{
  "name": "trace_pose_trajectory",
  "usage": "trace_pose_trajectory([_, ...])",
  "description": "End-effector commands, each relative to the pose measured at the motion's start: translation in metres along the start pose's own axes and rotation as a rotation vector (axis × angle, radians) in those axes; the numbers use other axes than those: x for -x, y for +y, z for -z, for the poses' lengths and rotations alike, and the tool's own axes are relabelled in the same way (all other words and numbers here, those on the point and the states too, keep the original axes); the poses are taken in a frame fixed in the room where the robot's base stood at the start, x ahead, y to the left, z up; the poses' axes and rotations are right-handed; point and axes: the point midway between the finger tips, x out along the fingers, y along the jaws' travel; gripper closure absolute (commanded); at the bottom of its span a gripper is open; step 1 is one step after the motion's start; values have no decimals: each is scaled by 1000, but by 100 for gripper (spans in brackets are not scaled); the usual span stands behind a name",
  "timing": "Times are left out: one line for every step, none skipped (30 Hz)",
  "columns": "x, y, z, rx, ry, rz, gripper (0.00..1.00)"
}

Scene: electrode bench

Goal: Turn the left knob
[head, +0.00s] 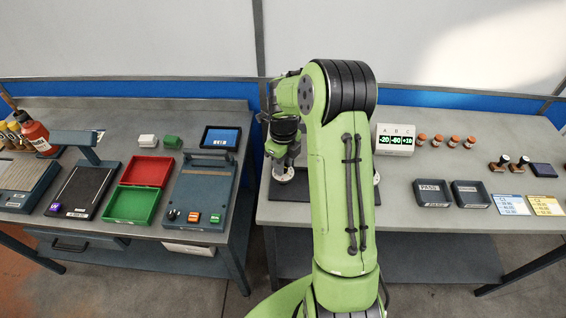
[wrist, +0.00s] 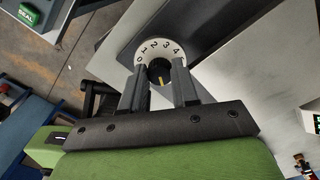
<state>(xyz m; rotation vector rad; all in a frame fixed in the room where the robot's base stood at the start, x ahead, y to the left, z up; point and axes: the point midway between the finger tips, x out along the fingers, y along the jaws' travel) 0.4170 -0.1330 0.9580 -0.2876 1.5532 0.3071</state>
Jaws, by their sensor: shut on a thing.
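In the head view the same dial (head: 284,173) shows under my gripper (head: 286,160), at the left of the right-hand bench. The knob itself is hidden there. A small part of another white dial (head: 377,178) shows right of my arm.
A display (head: 396,139) reading A -20, B -60, C +10 stands right of my arm. Two dark trays (head: 432,193) lie farther right. The left bench holds red and green trays (head: 130,205) and a sealer-like device (head: 200,195).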

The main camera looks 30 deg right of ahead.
Motion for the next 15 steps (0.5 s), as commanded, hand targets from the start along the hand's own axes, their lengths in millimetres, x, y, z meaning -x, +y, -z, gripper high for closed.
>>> trace_pose_trajectory([1, -1, -1, -1, -4, 3, 66])
trace_pose_trajectory([1, -1, -1, -1, -4, 3, 62])
trace_pose_trajectory([1, -1, -1, -1, -3, 3, 55])
trace_pose_trajectory([1, -1, -1, 0, -3, 3, 51])
trace_pose_trajectory([1, -1, -1, 0, -3, 2, 46])
trace_pose_trajectory([1, 0, -1, 0, -2, 2, 45])
trace_pose_trajectory([1, 0, -1, 0, -2, 2, 45])
trace_pose_trajectory([1, 0, 0, 0, -2, 2, 45])
trace_pose_trajectory([1, 0, 0, 0, -2, 1, 45])
trace_pose_trajectory([0, 0, 0, 0, -2, 1, 45])
trace_pose_trajectory([0, 0, 0, 0, -1, 1, 45])
trace_pose_trajectory([0, 0, 0, 0, -1, 1, 45])
trace_pose_trajectory([1, 0, 0, 0, -1, 1, 45])
trace_pose_trajectory([2, 0, 0, 0, -2, 2, 45])
trace_pose_trajectory([6, -1, -1, 0, -3, 2, 45])
